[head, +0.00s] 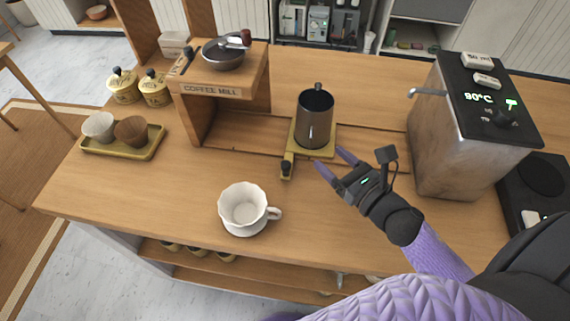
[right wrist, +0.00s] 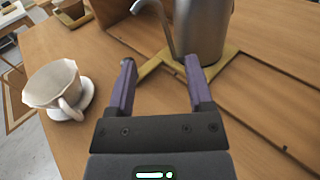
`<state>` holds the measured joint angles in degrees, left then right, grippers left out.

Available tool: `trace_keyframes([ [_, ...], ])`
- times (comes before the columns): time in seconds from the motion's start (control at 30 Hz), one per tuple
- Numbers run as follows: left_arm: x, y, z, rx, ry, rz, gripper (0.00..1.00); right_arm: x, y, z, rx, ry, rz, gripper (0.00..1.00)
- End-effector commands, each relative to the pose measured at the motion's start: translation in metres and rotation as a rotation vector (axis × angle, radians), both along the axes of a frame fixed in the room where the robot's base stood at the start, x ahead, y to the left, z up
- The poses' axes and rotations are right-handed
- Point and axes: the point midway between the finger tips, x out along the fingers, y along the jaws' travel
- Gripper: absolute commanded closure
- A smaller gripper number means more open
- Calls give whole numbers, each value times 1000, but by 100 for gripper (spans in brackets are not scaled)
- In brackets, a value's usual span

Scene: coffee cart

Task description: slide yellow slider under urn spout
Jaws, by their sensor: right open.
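The yellow slider (head: 326,152) lies on a wooden track on the counter, left of the urn (head: 440,135). A grey metal pitcher (head: 315,122) stands on it. The slider's short handle (head: 288,160), with a black knob, points toward the front. The urn spout (head: 425,92) sticks out left from the urn, with the slider well to its left. My right gripper (head: 330,157) is open and empty at the slider's front right edge. In the right wrist view the slider (right wrist: 226,56) and pitcher (right wrist: 203,30) show just beyond the open fingers. My left gripper is not in view.
A white cup-shaped dripper (head: 243,207) stands at the front of the counter. The coffee mill stand (head: 207,88) is to the left, with a yellow tray (head: 150,150) of cups beyond it. A black scale (head: 540,180) is far right. The track right of the slider looks clear.

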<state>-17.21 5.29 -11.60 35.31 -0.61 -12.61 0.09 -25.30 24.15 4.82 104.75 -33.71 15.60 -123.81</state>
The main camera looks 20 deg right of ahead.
Motion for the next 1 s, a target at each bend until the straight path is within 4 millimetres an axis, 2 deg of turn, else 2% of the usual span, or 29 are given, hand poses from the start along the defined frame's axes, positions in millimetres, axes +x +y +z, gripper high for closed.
trace_keyframes([
  [0.03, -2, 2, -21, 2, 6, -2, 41, -6, 15, -27, 21, -21, -18, 33],
  [0.1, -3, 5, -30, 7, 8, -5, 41, -13, 34, -43, 21, -45, -25, 33],
  [0.2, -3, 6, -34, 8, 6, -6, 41, -17, 50, -50, 16, -56, -27, 33],
  [0.37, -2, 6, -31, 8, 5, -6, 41, -8, 57, -49, 13, -61, -24, 33],
  [0.73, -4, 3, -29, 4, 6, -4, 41, 62, 74, -49, 14, -60, -25, 33],
  [0.9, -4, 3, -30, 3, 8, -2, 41, 77, 77, -49, 13, -59, -25, 33],
  [1.0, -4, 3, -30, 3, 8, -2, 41, 79, 78, -49, 13, -58, -26, 33],
])
